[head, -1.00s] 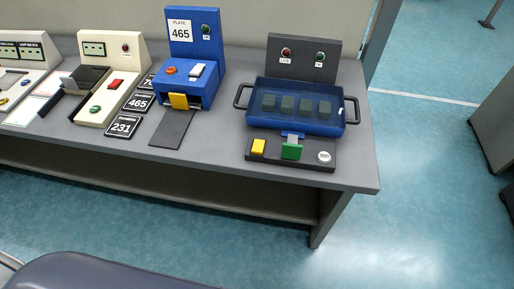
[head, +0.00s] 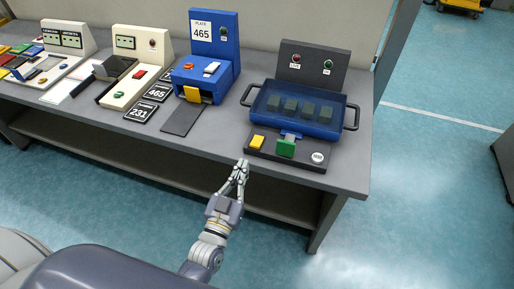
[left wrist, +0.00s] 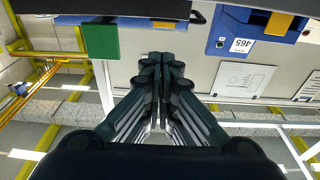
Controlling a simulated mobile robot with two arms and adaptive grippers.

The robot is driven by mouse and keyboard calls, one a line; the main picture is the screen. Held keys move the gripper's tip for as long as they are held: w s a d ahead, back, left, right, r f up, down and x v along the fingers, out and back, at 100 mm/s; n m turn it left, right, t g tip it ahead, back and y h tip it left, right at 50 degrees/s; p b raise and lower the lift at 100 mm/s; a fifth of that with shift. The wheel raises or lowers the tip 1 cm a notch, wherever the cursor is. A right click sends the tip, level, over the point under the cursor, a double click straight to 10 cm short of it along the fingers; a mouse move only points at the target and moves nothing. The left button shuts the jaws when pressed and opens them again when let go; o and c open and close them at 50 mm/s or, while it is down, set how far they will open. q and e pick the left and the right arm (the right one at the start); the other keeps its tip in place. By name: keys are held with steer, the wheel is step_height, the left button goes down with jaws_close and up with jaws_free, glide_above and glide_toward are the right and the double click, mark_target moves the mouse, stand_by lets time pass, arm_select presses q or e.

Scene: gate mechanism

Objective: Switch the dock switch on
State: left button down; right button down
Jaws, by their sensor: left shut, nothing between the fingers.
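The dark dock unit (head: 315,68) at the right end of the table has a red lamp (head: 296,58) and a green lamp (head: 327,64) on its back panel. A blue tray (head: 336,132) with several dark blocks sits on it. I cannot tell which is the switch. My left gripper (head: 243,163) is shut and empty, just in front of the table edge, near the yellow block. In the left wrist view its fingers (left wrist: 160,60) are together, beside the green handle (left wrist: 100,42). My right gripper is not in view.
Left of the dock stands a blue device (head: 214,45) with plate 465, a white rocker and a yellow flap. The table's front edge (head: 330,186) lies beyond my gripper.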

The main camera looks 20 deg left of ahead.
arm_select(q)
step_height(320, 180, up, 2)
step_height(320, 180, up, 2)
steer(key=r+p, duration=0.1)
steer(key=p, duration=0.1)
glide_above(257, 141)
steer(key=s, duration=0.4)
step_height(257, 141, down, 3)
steer(key=shift+w+a+t, duration=0.1)
steer(key=shift+a+t, duration=0.05)
steer(key=shift+t, duration=0.15)
steer(key=shift+s+f, duration=0.2)
steer(key=shift+f, duration=0.6)
steer(key=shift+f, duration=0.1)
